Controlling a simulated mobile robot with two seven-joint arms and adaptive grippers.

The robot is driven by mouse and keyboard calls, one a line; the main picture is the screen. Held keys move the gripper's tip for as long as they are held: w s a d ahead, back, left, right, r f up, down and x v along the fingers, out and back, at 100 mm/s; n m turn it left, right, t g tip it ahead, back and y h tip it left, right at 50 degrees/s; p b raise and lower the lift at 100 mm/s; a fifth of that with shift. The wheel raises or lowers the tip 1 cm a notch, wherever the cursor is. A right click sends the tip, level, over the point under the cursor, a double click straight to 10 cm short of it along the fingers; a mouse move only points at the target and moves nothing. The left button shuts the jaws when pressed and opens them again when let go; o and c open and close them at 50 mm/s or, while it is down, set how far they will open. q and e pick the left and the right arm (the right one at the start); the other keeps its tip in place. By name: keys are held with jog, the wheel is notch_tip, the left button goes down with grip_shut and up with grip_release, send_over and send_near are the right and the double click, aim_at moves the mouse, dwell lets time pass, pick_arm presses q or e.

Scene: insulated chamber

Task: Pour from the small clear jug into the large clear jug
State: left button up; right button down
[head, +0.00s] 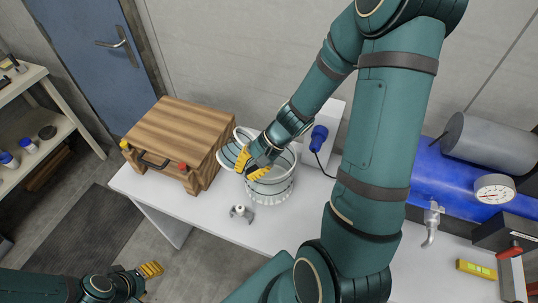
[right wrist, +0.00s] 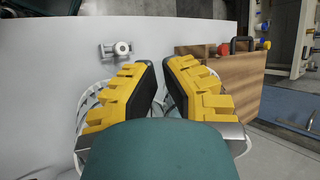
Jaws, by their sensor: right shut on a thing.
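The large clear jug (head: 270,192) stands upright on the white table, beside the wooden box. The small clear jug (head: 228,156) is at its upper left, by the large jug's rim, and looks tilted. My right gripper (head: 250,164) is shut on the small clear jug, over the left side of the large jug's mouth. In the right wrist view, its yellow fingers (right wrist: 160,72) hide most of the jugs; only clear curved edges show beside them. Any contents are hard to make out. My left gripper (head: 150,270) is low at the left, away from the jugs; its opening is unclear.
A wooden box (head: 185,135) with a black handle stands left of the jugs. A small metal fitting (head: 242,212) lies in front of them. A blue tank (head: 440,185) with a gauge (head: 494,188) and a tap (head: 432,222) is at the right. The table's front left is clear.

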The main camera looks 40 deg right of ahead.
jog(key=shift+d+f+t+y, duration=0.1)
jog(key=shift+f+t+y, duration=0.3)
jog(key=shift+y, duration=0.6)
jog(key=shift+d+f+t+y, duration=0.1)
jog(key=shift+f+t+y, duration=0.3)
jog(key=shift+y, duration=0.6)
dwell(1.8)
jog(key=shift+s+d+r+t+y, duration=0.2)
jog(key=shift+r+t+y, duration=0.25)
jog(key=shift+y, duration=0.45)
dwell(1.2)
jog(key=shift+s+d+f+t+y, duration=0.15)
jog(key=shift+d+y, duration=0.25)
jog(key=shift+d, duration=0.05)
jog(key=shift+s+d+f+t+y, duration=0.1)
jog(key=shift+d+f+y, duration=0.05)
jog(key=shift+d+y, duration=0.3)
dwell(1.2)
